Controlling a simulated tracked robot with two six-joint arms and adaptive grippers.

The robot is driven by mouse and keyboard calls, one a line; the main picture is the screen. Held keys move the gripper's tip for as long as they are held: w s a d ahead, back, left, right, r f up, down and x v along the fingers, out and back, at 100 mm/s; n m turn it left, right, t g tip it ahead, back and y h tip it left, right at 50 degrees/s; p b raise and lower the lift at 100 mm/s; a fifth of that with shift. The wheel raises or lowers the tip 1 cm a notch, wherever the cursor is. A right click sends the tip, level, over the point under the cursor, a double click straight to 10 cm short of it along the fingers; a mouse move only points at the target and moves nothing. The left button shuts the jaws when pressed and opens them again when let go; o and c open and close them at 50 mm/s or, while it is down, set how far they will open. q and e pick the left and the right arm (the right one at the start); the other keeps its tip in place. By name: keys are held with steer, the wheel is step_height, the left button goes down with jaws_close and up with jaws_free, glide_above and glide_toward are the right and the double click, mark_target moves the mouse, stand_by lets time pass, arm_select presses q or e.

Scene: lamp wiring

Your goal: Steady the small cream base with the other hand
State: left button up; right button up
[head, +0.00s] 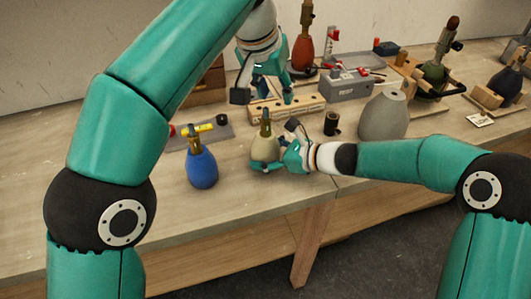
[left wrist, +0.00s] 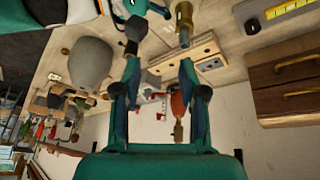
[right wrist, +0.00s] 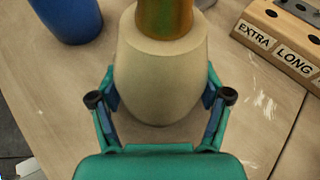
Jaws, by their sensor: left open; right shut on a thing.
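The small cream base (head: 265,147) stands upright on the bench with a brass fitting (head: 266,124) on top. My right gripper (head: 262,165) is shut on the lower part of the cream base. In the right wrist view the cream base (right wrist: 160,75) sits between the two fingers (right wrist: 160,105), one at each side. My left gripper (head: 265,98) is open and empty, raised above the bench behind the cream base, near the wooden hole block. In the left wrist view its fingers (left wrist: 160,85) are spread apart, and the brass fitting (left wrist: 184,20) shows at the top.
A blue base (head: 202,168) stands left of the cream one. A wooden block with labelled holes (head: 300,107) lies behind, and a black cup (head: 331,123) and large grey base (head: 383,115) stand to the right. A grey toolbox (head: 348,87) is farther back. The front left bench is clear.

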arm_select(q)
steer(key=n, duration=0.7)
steer(key=n+h, duration=0.2)
steer(key=n, duration=2.2)
glide_toward(264, 116)
steer(key=f, duration=0.2)
steer(key=shift+w+r+x, duration=0.1)
steer(key=shift+w+x, duration=0.05)
steer(key=shift+x, duration=2.35)
steer(key=shift+w+r+x, duration=0.1)
steer(key=shift+w+x, duration=0.05)
steer(key=shift+x, duration=2.35)
steer(key=shift+d, duration=0.2)
